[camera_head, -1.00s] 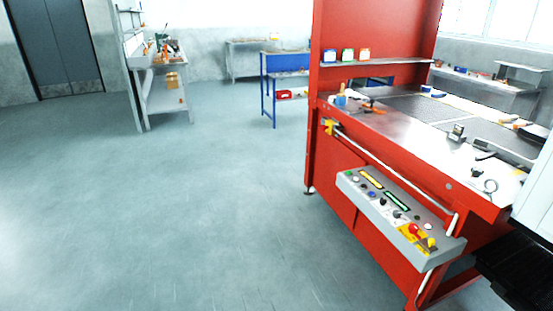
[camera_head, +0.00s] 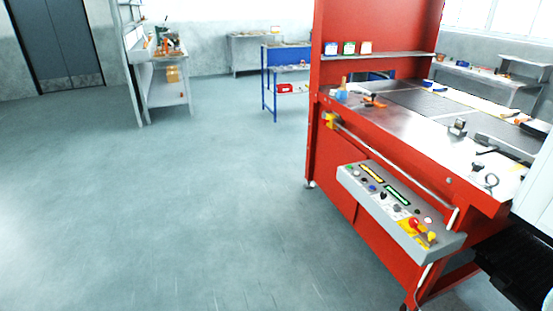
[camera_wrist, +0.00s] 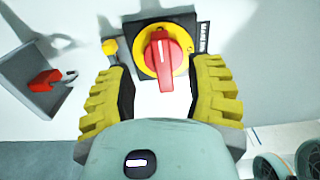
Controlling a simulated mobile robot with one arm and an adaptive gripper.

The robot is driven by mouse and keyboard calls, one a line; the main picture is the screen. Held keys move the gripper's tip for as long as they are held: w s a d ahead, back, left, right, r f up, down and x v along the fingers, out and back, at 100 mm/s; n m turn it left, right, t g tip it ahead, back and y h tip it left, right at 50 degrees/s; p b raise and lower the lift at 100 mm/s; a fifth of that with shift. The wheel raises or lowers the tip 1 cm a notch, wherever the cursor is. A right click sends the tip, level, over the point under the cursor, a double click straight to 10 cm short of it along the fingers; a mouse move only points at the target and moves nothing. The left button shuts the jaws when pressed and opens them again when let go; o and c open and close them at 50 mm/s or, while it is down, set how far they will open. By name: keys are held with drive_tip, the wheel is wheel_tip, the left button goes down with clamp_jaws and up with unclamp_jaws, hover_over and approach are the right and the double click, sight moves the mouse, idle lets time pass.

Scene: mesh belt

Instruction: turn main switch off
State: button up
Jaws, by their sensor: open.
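The main switch (camera_wrist: 163,60) is a red rotary knob on a round yellow plate with a black square backing, mounted on a pale surface in the wrist view. A dark label beside it is only partly readable. The knob's long handle stands nearly vertical in the picture. My gripper (camera_wrist: 161,72) is open, with its yellow ribbed fingers on the left and right of the knob and gaps visible beside the handle. In the head view I cannot make out my gripper.
In the head view, a red machine (camera_head: 350,205) carries a grey control panel (camera_head: 350,178). Open floor (camera_head: 190,200) lies left.

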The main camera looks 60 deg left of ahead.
drive_tip(key=v, duration=0.5)
drive_tip(key=shift+w+a, duration=0.15)
drive_tip(key=shift+a, duration=0.2)
